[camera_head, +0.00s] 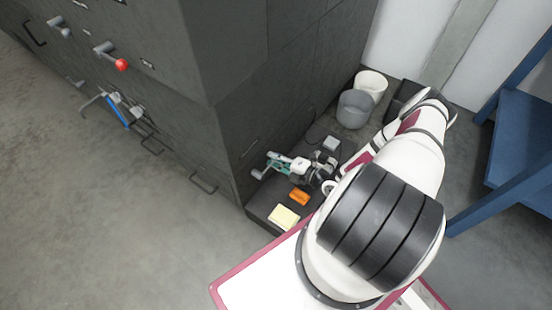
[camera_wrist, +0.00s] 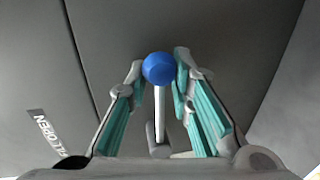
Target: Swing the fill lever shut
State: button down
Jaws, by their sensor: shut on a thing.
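The fill lever (camera_wrist: 160,105) is a pale rod with a round blue knob (camera_wrist: 159,68), seen in the wrist view against a dark grey panel. My gripper (camera_wrist: 158,75) has its two teal-padded fingers on either side of the knob end, shut on the lever. A white label (camera_wrist: 46,132) reading "...LL OPEN" is at the left, its start cut off or unclear. In the head view my gripper (camera_head: 280,163) is low beside the cabinet's side face; the blue knob cannot be made out there.
The tall dark cabinet (camera_head: 160,60) bears a red-knobbed lever (camera_head: 121,64) and a blue-handled fitting (camera_head: 120,110). A low dark platform (camera_head: 262,208) holds an orange block (camera_head: 299,197) and a yellow block (camera_head: 284,217). Bins (camera_head: 355,108) stand behind; a blue frame (camera_head: 510,140) stands right. Left floor is clear.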

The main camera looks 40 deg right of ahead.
jog(key=c, duration=1.7)
grip_release()
jog(key=shift+d, duration=0.1)
jog(key=v, duration=1.2)
